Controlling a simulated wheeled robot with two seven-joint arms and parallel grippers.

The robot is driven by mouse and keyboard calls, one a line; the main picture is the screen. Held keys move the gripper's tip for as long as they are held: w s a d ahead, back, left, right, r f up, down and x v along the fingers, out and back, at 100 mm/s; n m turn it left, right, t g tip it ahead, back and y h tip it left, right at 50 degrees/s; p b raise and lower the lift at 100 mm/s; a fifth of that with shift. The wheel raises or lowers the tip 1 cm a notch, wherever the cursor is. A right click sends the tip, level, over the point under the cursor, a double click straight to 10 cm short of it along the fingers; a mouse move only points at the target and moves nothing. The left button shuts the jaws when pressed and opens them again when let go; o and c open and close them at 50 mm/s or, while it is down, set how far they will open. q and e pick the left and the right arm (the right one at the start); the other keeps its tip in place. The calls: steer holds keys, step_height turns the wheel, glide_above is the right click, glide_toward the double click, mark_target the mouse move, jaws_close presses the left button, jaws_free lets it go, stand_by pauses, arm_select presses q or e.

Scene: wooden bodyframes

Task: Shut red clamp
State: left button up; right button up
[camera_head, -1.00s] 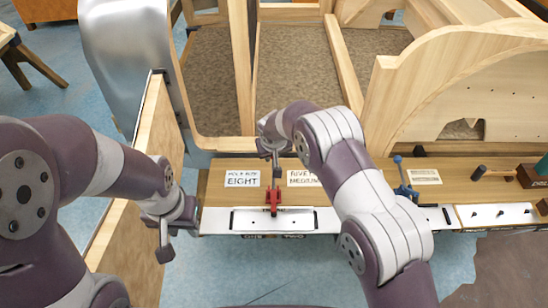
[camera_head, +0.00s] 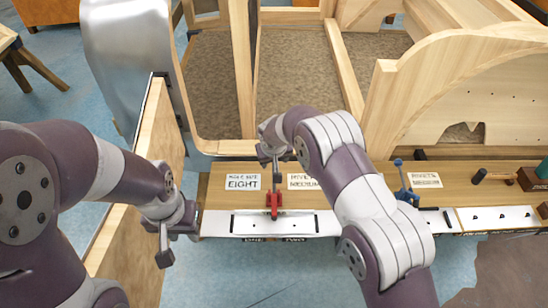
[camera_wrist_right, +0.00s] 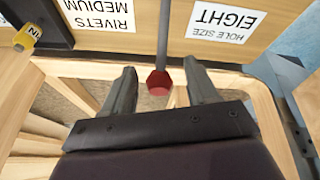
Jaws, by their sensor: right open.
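The red clamp (camera_head: 273,204) sits on the front edge of the wooden bench, by the white strip. Its handle stands up toward my right gripper (camera_head: 269,156). In the right wrist view, a grey rod (camera_wrist_right: 163,35) ends in a red knob (camera_wrist_right: 159,84), which lies between the fingers of my open right gripper (camera_wrist_right: 159,72). A gap shows on both sides of the knob. My left gripper (camera_head: 165,243) hangs at the left, away from the clamp, beside a wooden panel. Its finger gap is not clear.
A blue clamp (camera_head: 405,185) stands farther right on the bench. A hammer (camera_head: 495,176) and a green-and-brown box (camera_head: 535,174) lie beyond it. Paper labels (camera_head: 242,182) lie behind the red clamp. Wooden frames (camera_head: 440,95) rise behind the bench.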

steer(key=b+v, duration=0.1)
steer(key=v, duration=1.1)
steer(key=shift+s+r, duration=0.15)
steer(key=shift+r, duration=0.05)
steer(key=shift+a, duration=0.1)
steer(key=s+d+m+g, duration=0.1)
steer(key=s+d, duration=0.8)
steer(key=s, duration=0.4)
steer(key=s+d+m+g, duration=0.2)
steer(key=s+d, duration=0.7)
steer(key=s, duration=0.3)
steer(key=shift+s+b, duration=0.3)
steer(key=shift+s, duration=0.05)
steer(key=shift+r, duration=0.15)
steer(key=shift+d, duration=0.1)
